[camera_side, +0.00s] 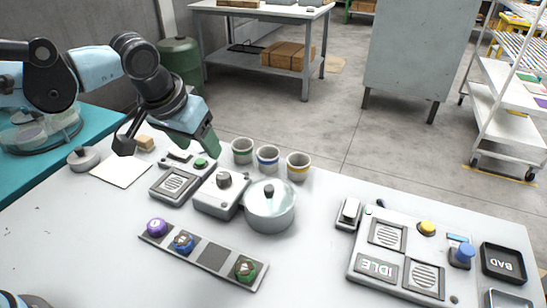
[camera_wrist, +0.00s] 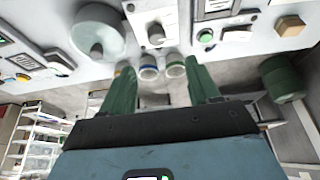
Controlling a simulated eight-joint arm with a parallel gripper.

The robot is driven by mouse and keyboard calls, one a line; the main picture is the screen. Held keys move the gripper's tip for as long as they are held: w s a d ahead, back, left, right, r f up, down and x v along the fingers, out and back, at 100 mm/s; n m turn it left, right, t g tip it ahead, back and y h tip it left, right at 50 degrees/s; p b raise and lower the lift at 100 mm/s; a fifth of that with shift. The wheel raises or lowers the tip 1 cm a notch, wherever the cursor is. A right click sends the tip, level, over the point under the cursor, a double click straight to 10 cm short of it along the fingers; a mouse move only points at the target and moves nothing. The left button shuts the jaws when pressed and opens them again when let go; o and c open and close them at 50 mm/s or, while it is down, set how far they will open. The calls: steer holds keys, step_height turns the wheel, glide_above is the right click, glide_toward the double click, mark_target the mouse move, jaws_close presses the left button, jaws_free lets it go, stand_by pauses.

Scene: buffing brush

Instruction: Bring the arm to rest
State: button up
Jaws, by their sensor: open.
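My gripper (camera_side: 168,147) is in the air above the back left of the pale work table (camera_side: 75,235), left of the cups. Its two fingers are spread wide apart, with nothing between them. In the wrist view my gripper (camera_wrist: 160,78) shows two green fingers, apart and empty, pointing toward the cups. Three cups, with a green (camera_side: 242,151), a blue (camera_side: 267,159) and a yellow band (camera_side: 298,166), stand in a row at the table's back edge. No contact between the fingers and any object is clear.
A lidded pot (camera_side: 270,207) stands beside a knob box (camera_side: 220,195). A strip (camera_side: 211,256) holds purple, blue and green pieces. A panel (camera_side: 392,262) reading IDLE and a BAD tray (camera_side: 503,263) are at right. A white sheet (camera_side: 121,170) lies left. The front left is clear.

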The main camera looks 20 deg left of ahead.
steer(key=s+a+f+t, duration=0.2)
steer(key=s+a, duration=0.7)
steer(key=a, duration=0.3)
steer(key=shift+s+t, duration=0.3)
